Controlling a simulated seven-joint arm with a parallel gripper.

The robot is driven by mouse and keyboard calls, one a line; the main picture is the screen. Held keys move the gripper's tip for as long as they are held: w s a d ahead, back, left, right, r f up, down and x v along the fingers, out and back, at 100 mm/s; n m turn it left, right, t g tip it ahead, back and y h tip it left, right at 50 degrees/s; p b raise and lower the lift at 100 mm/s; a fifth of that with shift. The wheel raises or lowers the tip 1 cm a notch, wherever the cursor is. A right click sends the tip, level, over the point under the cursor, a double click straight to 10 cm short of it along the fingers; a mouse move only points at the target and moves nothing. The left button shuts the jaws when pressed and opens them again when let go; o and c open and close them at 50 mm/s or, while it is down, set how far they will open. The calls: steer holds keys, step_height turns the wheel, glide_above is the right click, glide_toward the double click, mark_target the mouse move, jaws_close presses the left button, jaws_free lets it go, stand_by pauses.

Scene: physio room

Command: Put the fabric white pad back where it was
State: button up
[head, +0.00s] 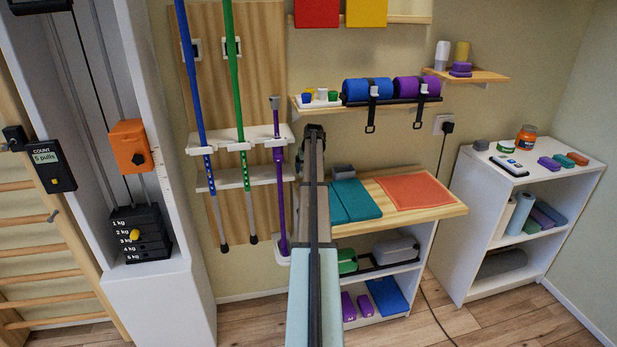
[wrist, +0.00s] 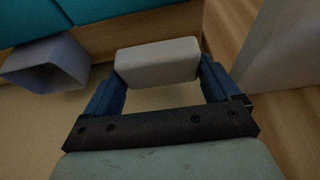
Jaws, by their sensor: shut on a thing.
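The white pad (wrist: 158,62) is a small pale block with rounded edges, held level across my gripper (wrist: 161,72) in the wrist view. The two blue fingers are shut on its two ends. In the head view my arm covers the gripper and the pad, so neither can be made out there. The wooden table (head: 440,212) is just to the right of my arm in the head view.
Teal pads (head: 356,200) and an orange mat (head: 413,191) lie on the table. Canes and crutches hang on the rack (head: 215,180) left of my arm. A white shelf unit (head: 450,235) stands right.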

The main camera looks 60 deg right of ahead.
step_height(320, 180, down, 4)
steer(key=shift+f, duration=0.1)
steer(key=shift+w+d+f, duration=0.15)
steer(key=shift+f, duration=0.05)
steer(key=shift+f, duration=0.1)
steer(key=o, duration=0.7)
steer(key=shift+o, duration=0.2)
steer(key=v, duration=0.7)
steer(key=shift+r, duration=0.3)
